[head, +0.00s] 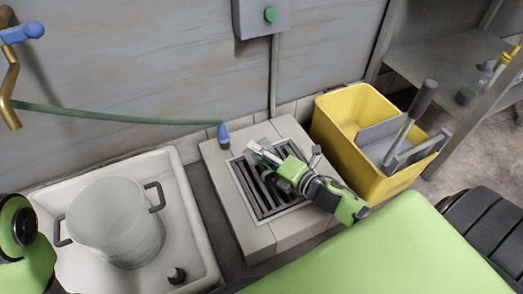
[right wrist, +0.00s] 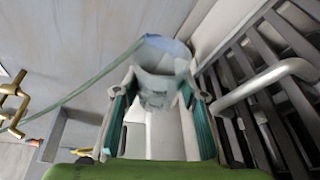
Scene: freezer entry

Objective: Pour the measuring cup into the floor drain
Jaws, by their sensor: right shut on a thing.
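The measuring cup (right wrist: 165,70) is clear and see-through, held between the fingertips of my right gripper (right wrist: 160,95) in the right wrist view. In the head view my right gripper (head: 264,152) is over the upper part of the floor drain; the cup is hard to make out there against the grate. The cup's tilt and any liquid in it cannot be told. The floor drain (head: 246,190) is a dark slatted grate in a pale tiled block; its bars also show at the right of the right wrist view (right wrist: 250,100). Part of my left arm shows at the left edge, without its gripper.
A yellow mop bucket (head: 335,120) stands close on the right. The wall rises behind.

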